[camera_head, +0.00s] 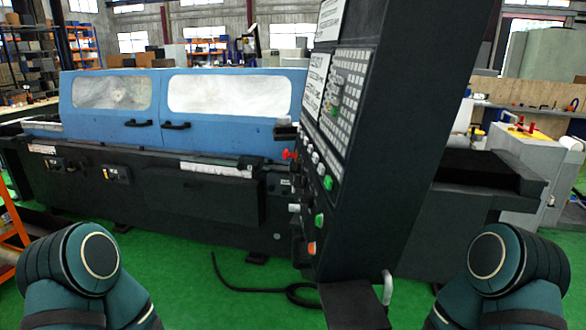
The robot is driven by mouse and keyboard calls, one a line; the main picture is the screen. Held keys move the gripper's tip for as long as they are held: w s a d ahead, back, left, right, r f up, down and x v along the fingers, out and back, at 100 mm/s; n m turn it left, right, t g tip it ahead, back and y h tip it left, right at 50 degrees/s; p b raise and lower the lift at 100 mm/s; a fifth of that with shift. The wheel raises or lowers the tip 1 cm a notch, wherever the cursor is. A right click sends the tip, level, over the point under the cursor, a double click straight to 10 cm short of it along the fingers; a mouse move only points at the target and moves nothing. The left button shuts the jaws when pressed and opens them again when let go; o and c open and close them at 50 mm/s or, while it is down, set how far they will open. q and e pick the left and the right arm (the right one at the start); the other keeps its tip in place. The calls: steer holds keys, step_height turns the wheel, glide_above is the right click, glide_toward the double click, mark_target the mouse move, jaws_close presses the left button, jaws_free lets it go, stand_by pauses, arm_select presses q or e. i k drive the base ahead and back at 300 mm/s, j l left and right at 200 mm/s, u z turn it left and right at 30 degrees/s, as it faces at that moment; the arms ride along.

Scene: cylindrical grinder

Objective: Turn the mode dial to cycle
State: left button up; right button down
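A tall dark control panel (385,150) stands close in front of me, turned so that its control face points to the left and shows at a steep angle. The face carries white keys (347,95), green buttons (328,183), a red knob (290,154) and an orange-red button (312,248). Several small light knobs sit among them; I cannot tell which one is the mode dial, and no labels are readable. Both of my arms show only as teal links at the lower left and lower right. Neither gripper is in view.
The blue-and-black cylindrical grinder (210,125) stretches behind the panel to the left, its doors shut. A black cable (250,289) lies on the green floor (185,290). A grey cabinet with red buttons (525,150) stands at right. Floor at front left is clear.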

mark_target(294, 167)
steer(key=i+z, duration=0.45)
steer(key=i, duration=0.5)
